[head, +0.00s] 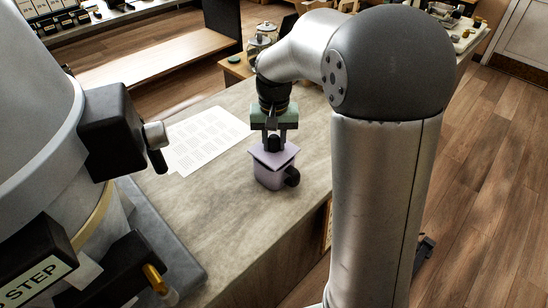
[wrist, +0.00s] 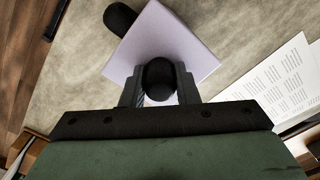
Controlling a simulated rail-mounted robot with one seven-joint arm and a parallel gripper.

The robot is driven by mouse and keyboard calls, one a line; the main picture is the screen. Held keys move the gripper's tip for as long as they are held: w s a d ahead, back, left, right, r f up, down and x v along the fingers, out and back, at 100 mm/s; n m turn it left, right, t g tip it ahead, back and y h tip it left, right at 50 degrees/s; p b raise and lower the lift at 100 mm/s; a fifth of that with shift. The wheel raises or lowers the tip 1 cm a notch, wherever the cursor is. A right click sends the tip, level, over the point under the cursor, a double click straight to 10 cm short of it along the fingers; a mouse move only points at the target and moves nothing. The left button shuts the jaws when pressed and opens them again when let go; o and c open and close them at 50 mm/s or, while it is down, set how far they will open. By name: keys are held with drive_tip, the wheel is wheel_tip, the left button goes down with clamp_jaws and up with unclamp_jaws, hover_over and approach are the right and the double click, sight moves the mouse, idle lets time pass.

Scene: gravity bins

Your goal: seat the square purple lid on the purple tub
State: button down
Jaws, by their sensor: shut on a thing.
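The square purple lid (head: 285,156) is light purple with a round black knob (head: 274,143). It lies over the top of the purple tub (head: 270,177), turned so that its corners do not line up cleanly with the tub's sides. The tub stands on the counter and has a black round part (head: 292,177) on its right side. My gripper (head: 274,139) is above the lid, shut on its knob. In the wrist view the lid (wrist: 185,42) hides most of the tub, and the fingers (wrist: 159,88) flank the knob (wrist: 158,78). Whether the lid is fully down I cannot tell.
Printed sheets (head: 205,138) lie on the counter (head: 222,222) left of the tub. A large grey container with a black tap (head: 155,140) stands at the left. Glass jars (head: 262,38) are at the back. The counter's front edge is close to the tub's right.

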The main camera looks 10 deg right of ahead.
sight(274, 137)
drive_tip(key=shift+f+b, duration=0.6)
drive_tip(key=shift+f, duration=0.25)
idle(0.7)
drive_tip(key=c, duration=1)
unclamp_jaws()
drive_tip(key=shift+c, duration=0.2)
wheel_tip(274, 137, up, 18)
drive_tip(key=shift+f+b, duration=0.25)
drive_tip(key=shift+b, duration=0.05)
drive_tip(key=shift+s, duration=0.1)
drive_tip(key=s+f+n, duration=0.1)
drive_tip(key=s+f, duration=0.8)
drive_tip(key=s, duration=0.3)
drive_tip(key=s+f+n, duration=0.1)
drive_tip(key=s+f, duration=0.7)
drive_tip(key=s, duration=0.3)
drive_tip(key=shift+s+f+n+t, duration=0.3)
drive_tip(key=shift+s+f, duration=0.05)
